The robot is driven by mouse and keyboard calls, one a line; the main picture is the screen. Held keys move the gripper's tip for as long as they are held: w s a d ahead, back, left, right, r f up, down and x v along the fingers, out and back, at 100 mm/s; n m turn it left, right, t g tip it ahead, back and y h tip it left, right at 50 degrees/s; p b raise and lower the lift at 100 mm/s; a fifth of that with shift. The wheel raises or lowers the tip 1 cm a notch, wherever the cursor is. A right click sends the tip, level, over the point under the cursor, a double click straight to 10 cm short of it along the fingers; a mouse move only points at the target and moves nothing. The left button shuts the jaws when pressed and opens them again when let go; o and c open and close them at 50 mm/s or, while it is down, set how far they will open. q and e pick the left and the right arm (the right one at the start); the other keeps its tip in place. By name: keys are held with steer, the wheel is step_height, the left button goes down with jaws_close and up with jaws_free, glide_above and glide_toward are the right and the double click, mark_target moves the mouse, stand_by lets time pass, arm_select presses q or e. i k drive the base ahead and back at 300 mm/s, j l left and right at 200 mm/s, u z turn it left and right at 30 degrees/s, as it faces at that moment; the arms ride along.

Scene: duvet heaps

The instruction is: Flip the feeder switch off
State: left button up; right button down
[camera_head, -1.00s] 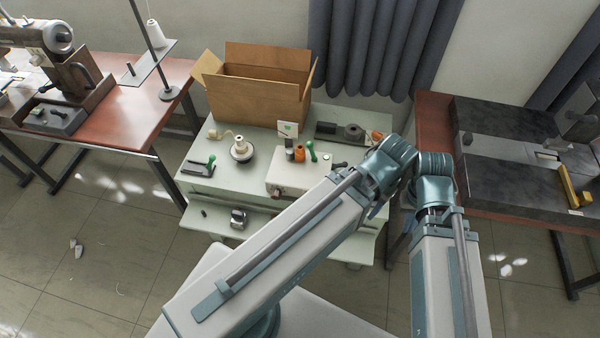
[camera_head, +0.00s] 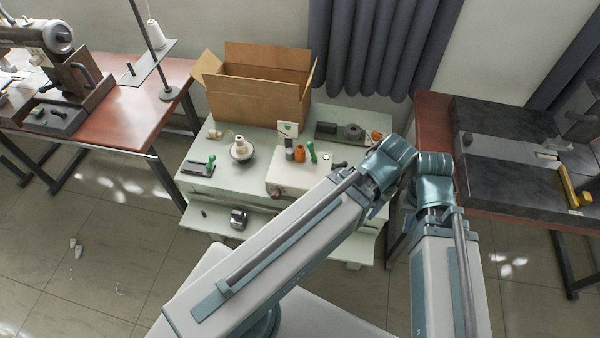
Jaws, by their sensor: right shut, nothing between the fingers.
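A white box (camera_head: 286,182) with a small round knob on its front stands on the pale green cabinet (camera_head: 216,181). A green-handled lever (camera_head: 312,153) and a short dark lever (camera_head: 340,166) show by the box. A dark plate with a green handle (camera_head: 198,168) lies at the cabinet's left edge. I cannot tell which of these is the feeder switch. The fingers of my right gripper do not show. My left gripper is out of view.
An open cardboard box (camera_head: 255,99) stands at the cabinet's back. A spool on a dark base (camera_head: 241,152) and orange pieces sit on top. A sewing table (camera_head: 135,110) is at left, a dark-topped bench (camera_head: 500,180) at right. Floor at left is mostly clear.

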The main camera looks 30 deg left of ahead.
mark_target(344, 164)
steer(key=l+u, duration=0.15)
steer(key=u, duration=0.3)
steer(key=i+l+u, duration=0.1)
steer(key=u, duration=0.4)
steer(key=l+u, duration=0.3)
steer(key=u, duration=0.15)
steer(key=k+l+u, duration=0.15)
steer(key=l, duration=0.3)
steer(key=l+u, duration=0.15)
steer(key=l, duration=0.3)
steer(key=k+l+u, duration=0.15)
steer(key=l, duration=0.25)
steer(key=k+l+u, duration=0.2)
steer(key=l, duration=0.2)
steer(key=k+l, duration=0.1)
steer(key=l, duration=0.45)
steer(key=i+j+z, duration=0.15)
steer(key=j, duration=0.2)
steer(key=i+j+z, duration=0.15)
steer(key=j, duration=0.2)
steer(key=i, duration=0.05)
